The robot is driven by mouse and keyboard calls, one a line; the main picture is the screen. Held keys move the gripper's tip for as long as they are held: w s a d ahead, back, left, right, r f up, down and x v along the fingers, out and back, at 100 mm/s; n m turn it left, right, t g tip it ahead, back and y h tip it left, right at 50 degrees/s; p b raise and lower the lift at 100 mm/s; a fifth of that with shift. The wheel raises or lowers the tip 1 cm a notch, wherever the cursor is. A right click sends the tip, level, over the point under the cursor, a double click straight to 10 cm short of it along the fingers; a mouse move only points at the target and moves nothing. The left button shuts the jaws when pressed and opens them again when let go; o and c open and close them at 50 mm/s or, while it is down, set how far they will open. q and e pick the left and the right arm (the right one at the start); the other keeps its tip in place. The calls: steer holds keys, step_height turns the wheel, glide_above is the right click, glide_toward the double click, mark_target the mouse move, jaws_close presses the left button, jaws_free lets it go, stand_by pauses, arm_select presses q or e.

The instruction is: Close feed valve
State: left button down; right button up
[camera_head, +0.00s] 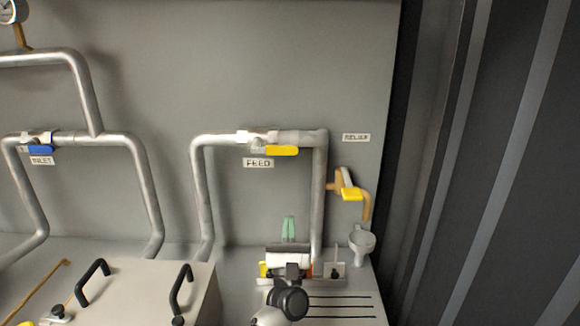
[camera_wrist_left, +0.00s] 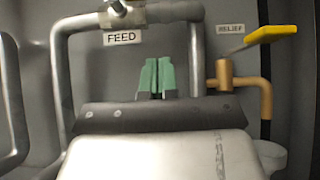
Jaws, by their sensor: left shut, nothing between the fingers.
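The feed valve (camera_head: 258,141) sits in the top horizontal run of a grey pipe loop. Its yellow handle (camera_head: 282,151) lies level, along the pipe, pointing right. The FEED label (camera_head: 258,163) is just below it and also shows in the left wrist view (camera_wrist_left: 122,38). There, only the valve's lower part (camera_wrist_left: 118,8) shows at the top edge; its handle is not in sight. My left gripper (camera_head: 288,228), with green fingers, is shut and empty, below the handle and apart from it. Its fingers also show in the left wrist view (camera_wrist_left: 156,76). My right gripper is not in view.
A relief valve with a yellow handle (camera_head: 351,194) is at the right, above a grey funnel (camera_head: 362,241). The inlet valve's blue handle (camera_head: 41,149) is at the left. A pale box with black handles (camera_head: 140,285) stands at lower left. Bare wall lies inside the feed loop.

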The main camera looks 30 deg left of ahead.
mark_target(274, 150)
arm_select(q)
steer(key=s+d+r+p+x, duration=0.1)
steer(key=r+p+x, duration=0.1)
steer(key=p+x, duration=0.5)
steer(key=x, duration=0.5)
steer(key=shift+r, duration=0.3)
steer(key=shift+s, duration=0.1)
